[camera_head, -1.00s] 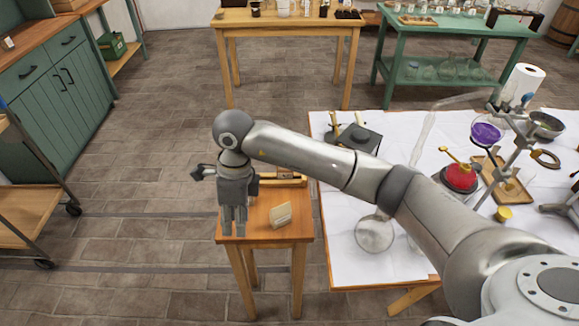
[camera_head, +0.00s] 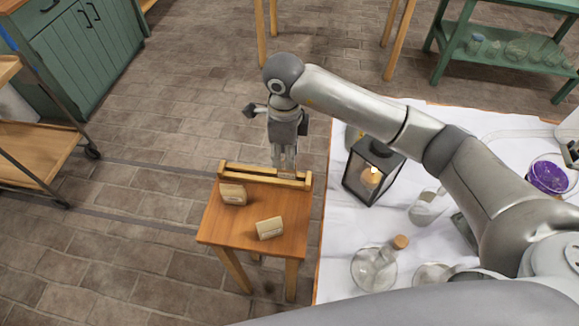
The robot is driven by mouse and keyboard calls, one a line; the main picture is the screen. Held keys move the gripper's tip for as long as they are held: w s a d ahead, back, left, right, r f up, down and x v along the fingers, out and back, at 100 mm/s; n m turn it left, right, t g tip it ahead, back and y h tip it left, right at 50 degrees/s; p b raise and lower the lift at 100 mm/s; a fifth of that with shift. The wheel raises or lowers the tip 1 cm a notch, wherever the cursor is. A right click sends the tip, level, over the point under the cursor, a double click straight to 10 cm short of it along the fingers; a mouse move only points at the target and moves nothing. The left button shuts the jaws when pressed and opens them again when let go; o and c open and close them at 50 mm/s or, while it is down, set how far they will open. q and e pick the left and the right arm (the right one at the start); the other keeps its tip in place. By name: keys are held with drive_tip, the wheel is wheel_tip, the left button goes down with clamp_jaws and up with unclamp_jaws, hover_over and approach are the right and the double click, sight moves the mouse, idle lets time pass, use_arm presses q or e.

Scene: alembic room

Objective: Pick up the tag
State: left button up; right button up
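Two small cream tag-like pieces stand on a small wooden table (camera_head: 215,228). One tag-like piece (camera_head: 233,194) is at the back left, close in front of a low wooden rack (camera_head: 238,173). The other tag-like piece (camera_head: 270,229) is nearer the front, tilted. I cannot tell which one is the task's tag. My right gripper (camera_head: 284,167) points down at the rack along the table's back edge, right of and behind both pieces. Its fingers look close together; their tips are partly hidden at the rack, so their opening and any contact are unclear. My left gripper is not in view.
A white-covered table (camera_head: 337,240) stands close on the right, with a black lantern (camera_head: 373,172), a corked flask (camera_head: 376,264) and a purple-filled dish (camera_head: 548,177). A shelf cart (camera_head: 30,150) is at the left. The floor between is clear.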

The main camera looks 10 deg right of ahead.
sight(287, 171)
wheel_tip(287, 171, down, 2)
drive_tip(key=shift+f, duration=0.1)
drive_tip(key=shift+w+d+f, duration=0.1)
drive_tip(key=shift+f, duration=0.15)
wheel_tip(287, 171, down, 4)
drive_tip(key=shift+w+f+p, duration=0.1)
drive_tip(key=shift+w+p, duration=0.05)
drive_tip(key=shift+p, duration=0.9)
drive_tip(key=shift+d+f, duration=0.1)
drive_tip(key=shift+f, duration=0.2)
drive_tip(key=shift+w+f, duration=0.1)
drive_tip(key=shift+c, duration=0.2)
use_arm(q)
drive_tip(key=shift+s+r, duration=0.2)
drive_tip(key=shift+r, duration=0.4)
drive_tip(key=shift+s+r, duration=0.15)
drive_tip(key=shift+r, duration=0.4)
use_arm(e)
clamp_jaws()
